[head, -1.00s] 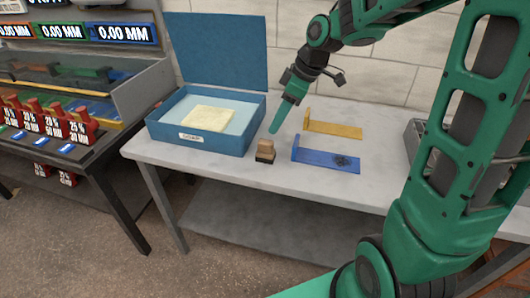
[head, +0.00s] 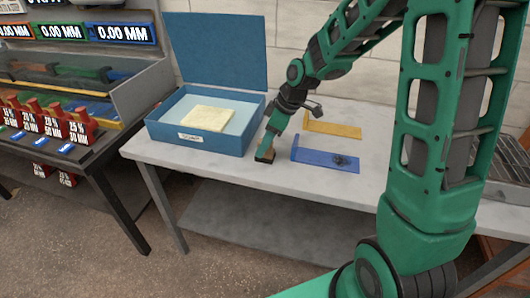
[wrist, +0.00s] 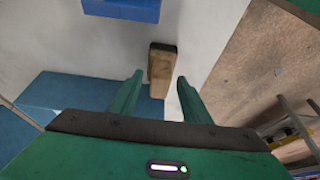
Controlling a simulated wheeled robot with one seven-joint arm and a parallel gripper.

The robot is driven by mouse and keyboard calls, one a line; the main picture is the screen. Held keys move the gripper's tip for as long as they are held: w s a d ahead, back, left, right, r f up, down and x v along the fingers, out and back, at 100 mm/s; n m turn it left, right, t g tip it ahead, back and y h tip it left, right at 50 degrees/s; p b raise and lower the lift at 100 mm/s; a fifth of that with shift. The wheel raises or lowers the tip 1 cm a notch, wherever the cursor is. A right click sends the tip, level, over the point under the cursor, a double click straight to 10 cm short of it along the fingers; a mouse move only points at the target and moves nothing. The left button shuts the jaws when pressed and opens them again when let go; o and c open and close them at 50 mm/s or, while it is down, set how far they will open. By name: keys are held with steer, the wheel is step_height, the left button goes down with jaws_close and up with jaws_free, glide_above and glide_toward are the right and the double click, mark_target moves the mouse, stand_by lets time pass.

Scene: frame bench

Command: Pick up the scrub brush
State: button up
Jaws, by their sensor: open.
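In the wrist view, the brush (wrist: 161,66) shows between and beyond the two green fingertips (wrist: 159,79). My gripper is open, with a gap on each side of the wood. I cannot tell whether the fingertips reach down beside it.
The open blue box (head: 212,144) with a yellowish pad (head: 208,116) stands left of the brush. A blue bracket (head: 318,158) with a dark patch and a yellow bracket (head: 333,128) lie to the right. The bench's front edge (head: 270,180) is close to the brush.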

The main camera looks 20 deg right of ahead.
steer(key=c, duration=0.9)
steer(key=shift+c, duration=0.2)
steer(key=shift+w+r, duration=0.1)
steer(key=shift+r, duration=0.45)
steer(key=r, duration=0.2)
steer(key=a+r, duration=0.1)
steer(key=r, duration=0.1)
steer(key=shift+s+a, duration=0.1)
steer(key=shift+s, duration=0.1)
steer(key=s+a+r, duration=0.3)
steer(key=a+r, duration=0.3)
steer(key=a, duration=0.4)
